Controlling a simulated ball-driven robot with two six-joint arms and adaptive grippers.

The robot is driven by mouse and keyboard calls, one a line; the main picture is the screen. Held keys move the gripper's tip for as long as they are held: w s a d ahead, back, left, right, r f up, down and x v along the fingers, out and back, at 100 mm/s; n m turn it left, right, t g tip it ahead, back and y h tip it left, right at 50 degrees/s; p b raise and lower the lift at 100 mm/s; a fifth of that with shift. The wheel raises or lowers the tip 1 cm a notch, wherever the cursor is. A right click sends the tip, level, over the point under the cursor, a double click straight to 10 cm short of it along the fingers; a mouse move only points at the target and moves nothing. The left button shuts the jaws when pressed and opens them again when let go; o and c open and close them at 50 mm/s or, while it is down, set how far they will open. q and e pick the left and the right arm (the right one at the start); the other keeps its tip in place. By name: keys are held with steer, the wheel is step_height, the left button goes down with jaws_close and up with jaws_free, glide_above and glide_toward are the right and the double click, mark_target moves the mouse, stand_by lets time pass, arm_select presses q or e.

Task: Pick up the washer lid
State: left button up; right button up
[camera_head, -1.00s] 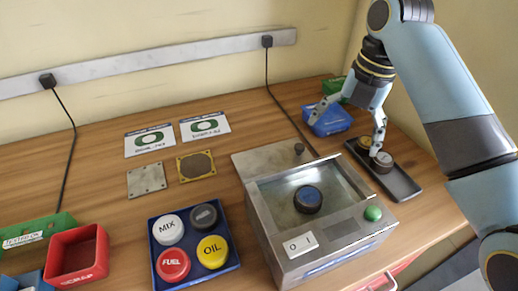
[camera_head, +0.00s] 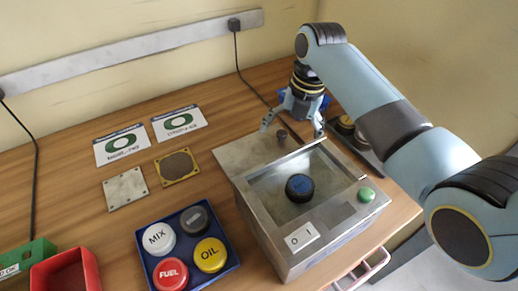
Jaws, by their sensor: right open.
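The washer (camera_head: 328,238) is a grey metal box with an open basin, and a dark cap with a blue top (camera_head: 299,187) sits inside it. The washer lid (camera_head: 240,153) is a flat grey metal plate lying at the basin's back left. A small dark knob (camera_head: 281,136) stands near its back right corner. My right gripper (camera_head: 291,130) is open and empty, with its fingers spread to either side of the knob. I cannot tell whether they touch the lid. My left gripper is not in view.
A blue tray (camera_head: 235,262) of labelled caps is left of the washer. A metal plate (camera_head: 125,188) and a yellow-edged plate (camera_head: 177,167) lie further back. A red bin (camera_head: 66,273) is front left. A dark tray (camera_head: 368,157) is partly hidden behind my right arm.

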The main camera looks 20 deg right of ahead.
steer(key=shift+f, duration=0.6)
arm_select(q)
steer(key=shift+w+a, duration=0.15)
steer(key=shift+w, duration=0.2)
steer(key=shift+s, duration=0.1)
arm_select(e)
steer(key=c, duration=0.5)
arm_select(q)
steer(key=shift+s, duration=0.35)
arm_select(e)
steer(key=c, duration=0.9)
steer(key=shift+r, duration=0.1)
steer(key=shift+c, duration=0.2)
